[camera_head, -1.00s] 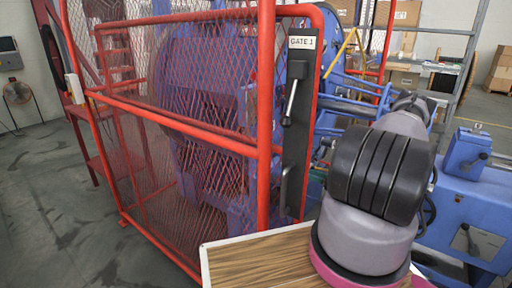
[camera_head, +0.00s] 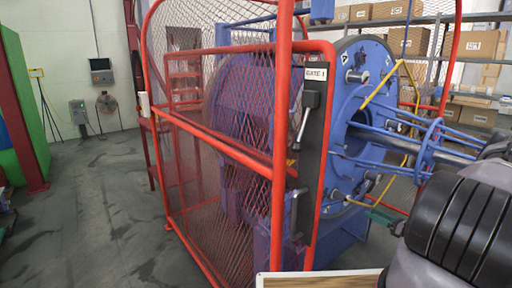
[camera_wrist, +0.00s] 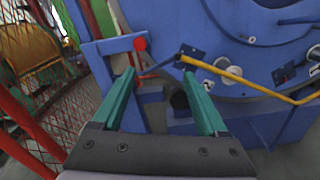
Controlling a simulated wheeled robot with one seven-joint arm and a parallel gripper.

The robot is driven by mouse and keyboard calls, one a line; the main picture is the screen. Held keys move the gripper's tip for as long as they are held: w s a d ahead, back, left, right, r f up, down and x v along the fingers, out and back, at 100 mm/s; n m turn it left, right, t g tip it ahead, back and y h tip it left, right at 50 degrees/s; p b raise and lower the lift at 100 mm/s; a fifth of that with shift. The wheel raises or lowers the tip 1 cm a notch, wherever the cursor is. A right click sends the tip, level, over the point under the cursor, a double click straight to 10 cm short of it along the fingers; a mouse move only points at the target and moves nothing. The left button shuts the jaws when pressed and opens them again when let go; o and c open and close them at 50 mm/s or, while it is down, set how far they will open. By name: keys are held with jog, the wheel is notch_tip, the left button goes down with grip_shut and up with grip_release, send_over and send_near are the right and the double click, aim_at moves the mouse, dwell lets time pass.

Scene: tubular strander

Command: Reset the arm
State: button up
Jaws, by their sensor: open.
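My gripper (camera_wrist: 160,88) shows in the wrist view with its two green fingers apart and nothing between them. Beyond the fingers are the machine's blue frame and blue disc (camera_wrist: 225,50), with a yellow bar (camera_wrist: 245,82) crossing in front of the disc. The fingers look clear of these, but the exact gap cannot be told.
The red mesh gate (camera_head: 225,150), labelled GATE 1, with a dark latch handle (camera_head: 304,122), stands in the middle. Right of it is the blue strander disc (camera_head: 357,110) with rods. Shelves with boxes (camera_head: 395,10) are behind. The floor (camera_head: 90,200) at left is clear.

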jog(key=s+a+r+n+g, duration=0.2)
jog(key=a+r+n+g, duration=0.3)
jog(key=r, duration=0.6)
jog(key=s+a+r+n+g+h, duration=0.1)
jog(key=a+r+n+g, duration=0.2)
jog(key=a+r+n, duration=0.55)
jog(key=s+a+r+n+g, duration=0.2)
jog(key=a+r+n+g, duration=0.15)
jog(key=r, duration=0.95)
jog(key=s+a+r+n+t+h, duration=0.1)
jog(key=s+a+r+n+h, duration=0.1)
jog(key=s+r, duration=0.4)
jog(key=s+a+r+n+t+h, duration=0.2)
jog(key=s+r+n+h, duration=0.1)
jog(key=s+r, duration=0.4)
jog(key=s+a+r+n+t+h, duration=0.1)
jog(key=s+r+n, duration=0.4)
jog(key=s, duration=0.6)
jog(key=shift+s+a+r+h, duration=0.3)
jog(key=shift+a+r+h, duration=0.6)
jog(key=shift+h, duration=0.1)
jog(key=shift+t, duration=0.25)
